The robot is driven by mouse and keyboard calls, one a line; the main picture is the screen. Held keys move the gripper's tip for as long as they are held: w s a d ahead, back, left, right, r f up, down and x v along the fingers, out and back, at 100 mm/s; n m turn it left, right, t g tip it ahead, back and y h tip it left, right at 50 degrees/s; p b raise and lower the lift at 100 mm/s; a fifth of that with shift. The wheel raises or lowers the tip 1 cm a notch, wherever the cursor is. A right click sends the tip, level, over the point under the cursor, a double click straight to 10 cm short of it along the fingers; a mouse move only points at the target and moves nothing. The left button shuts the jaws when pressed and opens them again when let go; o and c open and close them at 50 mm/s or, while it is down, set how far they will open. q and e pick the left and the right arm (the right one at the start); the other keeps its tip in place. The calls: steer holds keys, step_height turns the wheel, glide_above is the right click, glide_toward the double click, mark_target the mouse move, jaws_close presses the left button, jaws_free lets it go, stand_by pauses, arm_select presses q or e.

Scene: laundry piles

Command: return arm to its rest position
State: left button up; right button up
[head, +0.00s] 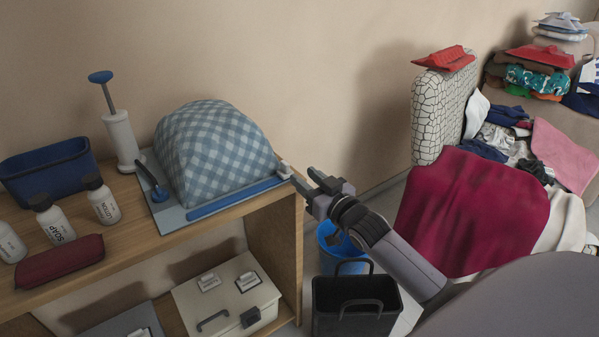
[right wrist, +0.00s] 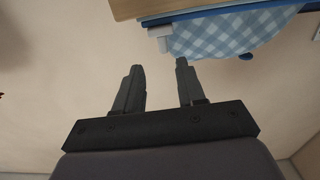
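My right arm (head: 400,262) reaches in from the lower right in the head view. My right gripper (head: 302,180) is at the right end of the wooden shelf, close to the corner of a blue board. In the right wrist view the right gripper (right wrist: 159,68) shows two fingers spread apart with nothing between them. The blue-and-white checked cloth bundle (head: 215,150) sits on the board, just beyond the fingertips; it also shows in the right wrist view (right wrist: 235,38). My left gripper is not in view.
The wooden shelf (head: 180,245) carries bottles, a blue bin (head: 48,170) and a red pouch (head: 60,262). A black basket (head: 355,322) and a blue bucket (head: 335,245) stand below my right arm. A couch with laundry and a crimson cloth (head: 465,215) is at the right.

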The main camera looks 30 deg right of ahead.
steer(key=shift+s, duration=0.55)
steer(key=s+a+f+g+p, duration=0.2)
steer(key=s+a+f, duration=0.2)
steer(key=s, duration=0.4)
steer(key=s+a+f+n+g+y+p, duration=0.1)
steer(key=s+a+f+g+p, duration=0.1)
steer(key=s+a+f, duration=0.3)
steer(key=s+a+f+n+g+p, duration=0.1)
steer(key=s+a+f+g+p, duration=0.2)
steer(key=s, duration=0.8)
steer(key=a+f, duration=0.2)
steer(key=a, duration=0.1)
steer(key=shift+s+g+y, duration=0.3)
steer(key=shift+s, duration=0.05)
stand_by(2.1)
